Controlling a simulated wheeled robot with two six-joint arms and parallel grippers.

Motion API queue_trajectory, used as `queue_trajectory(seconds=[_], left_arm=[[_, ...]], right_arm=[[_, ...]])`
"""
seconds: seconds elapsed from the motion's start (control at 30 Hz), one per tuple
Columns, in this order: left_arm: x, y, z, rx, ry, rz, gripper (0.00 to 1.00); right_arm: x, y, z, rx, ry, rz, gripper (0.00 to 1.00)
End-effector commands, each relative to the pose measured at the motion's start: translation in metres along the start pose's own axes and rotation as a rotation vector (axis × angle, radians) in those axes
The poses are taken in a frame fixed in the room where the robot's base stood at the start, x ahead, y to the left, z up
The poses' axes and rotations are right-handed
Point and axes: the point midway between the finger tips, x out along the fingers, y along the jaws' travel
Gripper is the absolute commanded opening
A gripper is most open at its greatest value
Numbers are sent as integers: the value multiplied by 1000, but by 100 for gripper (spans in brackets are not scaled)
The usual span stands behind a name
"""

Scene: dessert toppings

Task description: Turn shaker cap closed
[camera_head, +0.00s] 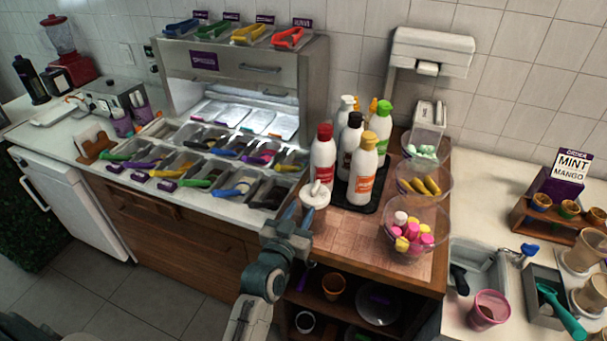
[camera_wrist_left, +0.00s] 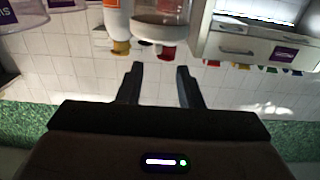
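The shaker (camera_head: 315,196) is a small pale container with a white cap and a slim upright part on top. It stands at the front left of the wooden counter, before the bottles. In the left wrist view, which is upside down, a clear-sided container with a pale rim, probably the shaker (camera_wrist_left: 160,18), shows beyond the fingers. My left gripper (camera_head: 298,214) is just in front of the shaker in the head view. In the wrist view its two fingers (camera_wrist_left: 160,82) are apart, with nothing between them. Whether a finger touches the shaker is hard to tell. My right gripper is not in view.
Several sauce bottles (camera_head: 366,172) stand on a black tray (camera_head: 364,206) close behind the shaker. Clear bowls (camera_head: 415,217) of colourful toppings line the counter's right side. The topping station (camera_head: 240,100) is at left. Bare wood (camera_head: 355,238) lies in front.

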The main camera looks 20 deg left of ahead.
Motion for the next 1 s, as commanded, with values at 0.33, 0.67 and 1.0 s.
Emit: queue_trajectory(seconds=[0.33,0.67,1.0], left_arm=[[62,-1,-5,3,1,1,33],[99,-1,-1,2,0,0,33],[102,-1,0,2,0,0,33]], right_arm=[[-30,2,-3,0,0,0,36],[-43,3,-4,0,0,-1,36],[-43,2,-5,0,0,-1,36]])
